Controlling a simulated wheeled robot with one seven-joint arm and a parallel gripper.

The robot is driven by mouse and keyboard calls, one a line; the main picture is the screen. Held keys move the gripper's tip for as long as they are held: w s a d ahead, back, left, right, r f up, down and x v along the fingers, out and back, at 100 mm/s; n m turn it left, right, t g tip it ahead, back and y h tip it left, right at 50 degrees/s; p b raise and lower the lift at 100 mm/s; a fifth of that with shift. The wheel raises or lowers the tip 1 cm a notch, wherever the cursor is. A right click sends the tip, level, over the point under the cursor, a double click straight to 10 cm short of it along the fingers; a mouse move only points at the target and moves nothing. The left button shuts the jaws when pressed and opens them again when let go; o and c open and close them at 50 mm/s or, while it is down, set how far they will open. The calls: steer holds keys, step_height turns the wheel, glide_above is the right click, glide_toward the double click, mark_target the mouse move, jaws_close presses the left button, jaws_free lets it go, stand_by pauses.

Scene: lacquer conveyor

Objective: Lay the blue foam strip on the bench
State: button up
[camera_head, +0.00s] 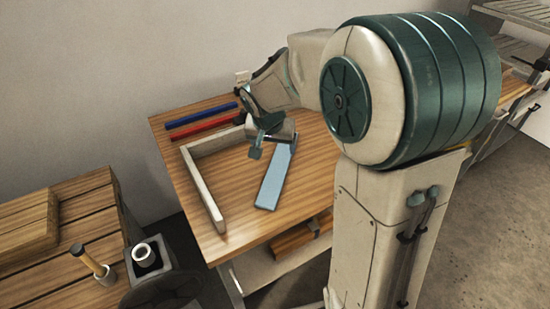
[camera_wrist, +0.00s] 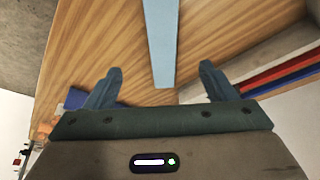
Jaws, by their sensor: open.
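The light blue foam strip (camera_head: 274,182) lies flat on the wooden bench (camera_head: 318,165), to the right of a pale L-shaped rail. In the wrist view the strip (camera_wrist: 159,40) runs down from the top edge, and its near end sits in line with the gap between my fingers. My gripper (camera_wrist: 160,78) is open and empty, its two fingers apart on either side of that end. In the head view my gripper (camera_head: 268,143) is over the strip's far end and partly hides it. The height between the fingers and the strip is hard to judge.
The pale L-shaped rail (camera_head: 203,190) stands on the bench's left part. A dark blue bar (camera_head: 201,115) and a red bar (camera_head: 203,128) lie behind it. A slatted wooden table (camera_head: 60,270) is at left. Bare bench lies around the strip.

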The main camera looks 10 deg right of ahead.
steer(key=w+f, duration=0.2)
glide_toward(279, 164)
steer(key=f, duration=0.2)
steer(key=shift+w+a+f, duration=0.25)
steer(key=shift+f, duration=0.15)
steer(key=x, duration=0.2)
steer(key=d+x, duration=0.1)
steer(key=x, duration=0.1)
steer(key=shift+w+p, duration=0.2)
steer(key=shift+p, duration=0.15)
steer(key=shift+w+f, duration=0.15)
steer(key=shift+f, duration=0.3)
steer(key=c, duration=1.1)
